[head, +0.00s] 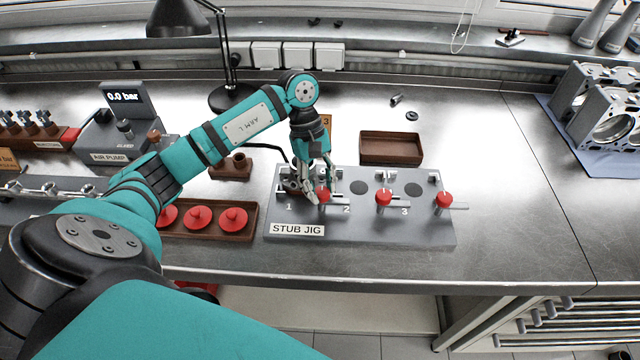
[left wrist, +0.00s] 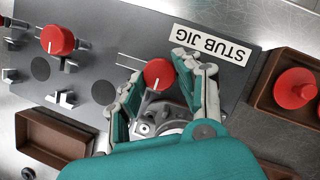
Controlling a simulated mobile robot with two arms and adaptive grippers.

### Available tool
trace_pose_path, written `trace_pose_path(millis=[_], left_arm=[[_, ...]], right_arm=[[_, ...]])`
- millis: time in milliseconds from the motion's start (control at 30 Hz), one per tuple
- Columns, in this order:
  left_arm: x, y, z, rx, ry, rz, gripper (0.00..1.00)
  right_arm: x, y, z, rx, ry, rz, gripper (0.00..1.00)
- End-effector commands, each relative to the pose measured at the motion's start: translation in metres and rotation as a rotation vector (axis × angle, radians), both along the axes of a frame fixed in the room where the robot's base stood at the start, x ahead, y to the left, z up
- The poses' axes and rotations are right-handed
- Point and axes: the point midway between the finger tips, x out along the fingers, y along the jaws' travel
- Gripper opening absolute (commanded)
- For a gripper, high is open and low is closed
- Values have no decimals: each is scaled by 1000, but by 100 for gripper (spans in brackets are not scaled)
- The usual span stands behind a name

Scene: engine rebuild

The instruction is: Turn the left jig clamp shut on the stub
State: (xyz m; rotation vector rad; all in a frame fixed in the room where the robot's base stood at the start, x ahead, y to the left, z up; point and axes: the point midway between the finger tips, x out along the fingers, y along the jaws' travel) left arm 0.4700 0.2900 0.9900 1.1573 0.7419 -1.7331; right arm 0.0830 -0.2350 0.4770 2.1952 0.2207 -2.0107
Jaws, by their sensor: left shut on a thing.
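The stub jig (head: 355,235) is a grey plate with several numbered marks and three red clamp knobs. The left clamp's red knob (head: 324,194) is at the plate's left part; it also shows in the left wrist view (left wrist: 158,73), with a white line on its top. My left gripper (head: 318,188) has its two fingers on either side of this knob and is shut on it, coming from above. A metal stub (left wrist: 170,128) sits beside the knob, partly hidden under my gripper. My right gripper is in neither view.
The middle knob (head: 383,196) and right knob (head: 444,200) stand to the right. A brown empty tray (head: 391,148) is behind the jig. A brown tray with red knobbed parts (head: 250,237) adjoins its left side. The bench at right is clear up to the engine blocks (head: 610,118).

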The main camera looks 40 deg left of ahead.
Motion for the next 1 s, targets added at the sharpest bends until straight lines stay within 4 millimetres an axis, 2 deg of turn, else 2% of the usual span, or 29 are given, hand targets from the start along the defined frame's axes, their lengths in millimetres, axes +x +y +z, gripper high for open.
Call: trace_pose_path(millis=[67, 267, 467, 1000], left_arm=[[0, 0, 0, 0, -1, 0, 2], [0, 0, 0, 0, -2, 12, 2], [-1, 1, -3, 1, -2, 77, 2], [-4, 1, -5, 1, -6, 535, 2]], right_arm=[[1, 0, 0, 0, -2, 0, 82], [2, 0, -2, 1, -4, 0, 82], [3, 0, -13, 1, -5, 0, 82], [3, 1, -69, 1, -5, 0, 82]])
